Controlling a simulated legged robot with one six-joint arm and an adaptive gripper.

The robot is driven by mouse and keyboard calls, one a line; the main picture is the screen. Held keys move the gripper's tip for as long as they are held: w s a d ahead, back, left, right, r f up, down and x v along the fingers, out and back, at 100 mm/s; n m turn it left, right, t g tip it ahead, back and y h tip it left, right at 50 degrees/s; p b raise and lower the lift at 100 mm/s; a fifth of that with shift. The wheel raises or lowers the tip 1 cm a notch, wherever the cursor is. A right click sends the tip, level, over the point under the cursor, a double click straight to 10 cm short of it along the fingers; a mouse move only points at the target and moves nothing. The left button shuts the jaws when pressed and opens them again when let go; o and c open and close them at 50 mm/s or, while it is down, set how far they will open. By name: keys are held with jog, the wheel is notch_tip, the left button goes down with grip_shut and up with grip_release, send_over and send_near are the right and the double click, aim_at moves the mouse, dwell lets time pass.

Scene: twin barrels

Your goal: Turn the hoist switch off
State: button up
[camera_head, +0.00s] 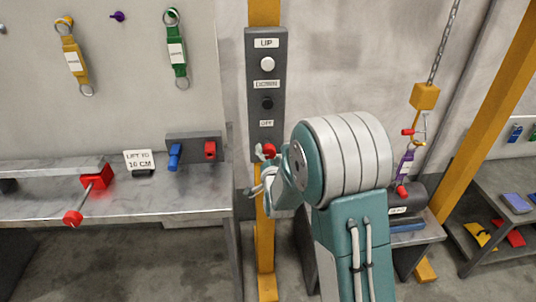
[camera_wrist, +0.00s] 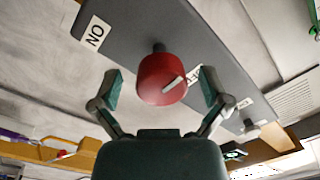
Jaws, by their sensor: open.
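The hoist control panel (camera_head: 280,85) is a dark grey upright box on a yellow post, with UP, DOWN and OFF labels. Its red rotary switch (camera_head: 269,149) is at the bottom, partly hidden by my gripper (camera_head: 257,172). In the wrist view the red switch (camera_wrist: 158,80) has a white line on its face, slanting up to the right. My gripper (camera_wrist: 160,88) is open, with one finger on each side of the switch and gaps showing.
A white button (camera_head: 267,64) and a black button (camera_head: 267,103) are above the switch. A workbench (camera_head: 200,200) stands at left with a red-handled clamp (camera_head: 96,181).

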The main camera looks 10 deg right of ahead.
jog(key=c, duration=1.1)
jog(key=shift+c, duration=0.2)
jog(key=n, duration=0.4)
jog(key=shift+n, duration=0.4)
jog(key=n, duration=0.4)
jog(key=shift+d, duration=0.1)
jog(key=n, duration=0.4)
jog(key=shift+r+n+h, duration=0.1)
jog(key=shift+n+h, duration=0.2)
jog(key=shift+d+n+g, duration=0.1)
jog(key=shift+n+g, duration=0.2)
jog(key=shift+n, duration=1.6)
